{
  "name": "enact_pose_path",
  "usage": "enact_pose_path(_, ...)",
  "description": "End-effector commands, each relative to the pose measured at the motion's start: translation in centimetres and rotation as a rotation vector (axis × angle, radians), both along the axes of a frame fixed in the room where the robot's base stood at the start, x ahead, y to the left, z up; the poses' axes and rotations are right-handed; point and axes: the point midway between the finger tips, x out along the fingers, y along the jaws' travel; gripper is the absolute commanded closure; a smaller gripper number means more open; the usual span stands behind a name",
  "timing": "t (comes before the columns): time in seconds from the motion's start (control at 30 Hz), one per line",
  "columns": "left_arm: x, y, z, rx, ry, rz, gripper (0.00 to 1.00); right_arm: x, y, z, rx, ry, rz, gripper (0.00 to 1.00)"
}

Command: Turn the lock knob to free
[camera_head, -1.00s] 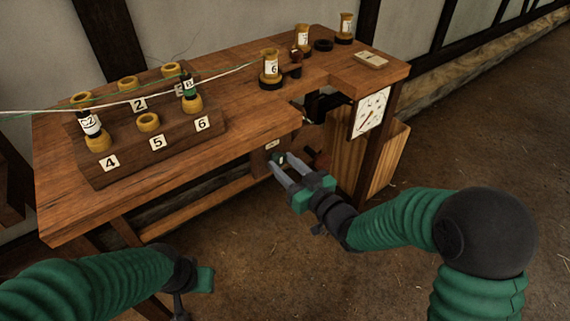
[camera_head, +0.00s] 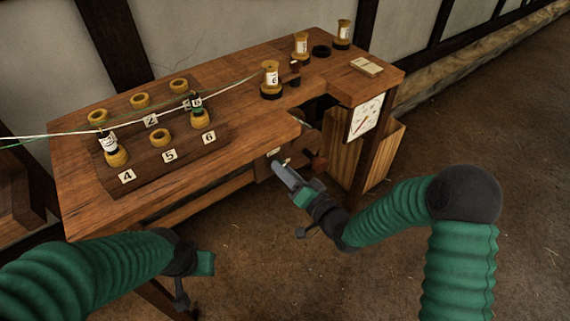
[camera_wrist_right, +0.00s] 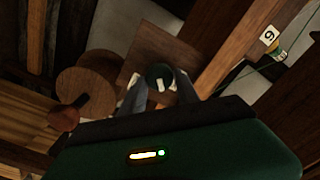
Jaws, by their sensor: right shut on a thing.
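The lock knob (camera_wrist_right: 157,72) is a small dark green round knob with a pale mark, on a square wooden plate (camera_wrist_right: 180,45) in the right wrist view. My right gripper (camera_wrist_right: 158,84) is shut on it, one finger on each side. In the head view my right gripper (camera_head: 275,165) is at the bench's front, under the top, and its fingers hide the knob. My left gripper (camera_head: 204,264) is low in front of the bench, away from everything; its finger opening is not clear.
The wooden bench (camera_head: 240,140) carries a rack (camera_head: 190,165) with numbered spool seats, and several spools behind. A reddish crank handle (camera_head: 319,160) sits right of my right gripper; its wooden disc (camera_wrist_right: 85,85) shows in the wrist view. A dial (camera_head: 365,117) and slatted bin (camera_head: 385,150) stand right.

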Motion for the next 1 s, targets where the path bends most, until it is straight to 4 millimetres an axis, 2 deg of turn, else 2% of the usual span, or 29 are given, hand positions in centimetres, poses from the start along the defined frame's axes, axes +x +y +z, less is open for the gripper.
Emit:
enact_pose_path(0.03, 0.0, 0.0, 1.0, 0.000, 0.000, 0.000, 0.64, 0.3, -0.3, 0.6, 0.036, 0.022, -0.009, 1.00)
enact_pose_path(0.5, 0.0, 0.0, 4.8, 0.000, 0.000, 0.000, 0.64, 0.4, -0.5, 0.3, 0.398, 0.281, -0.010, 1.00)
enact_pose_path(1.0, 0.0, 0.0, 7.1, 0.000, 0.000, 0.000, 0.64, 0.4, -0.6, -0.2, 0.743, 0.532, -0.012, 1.00)
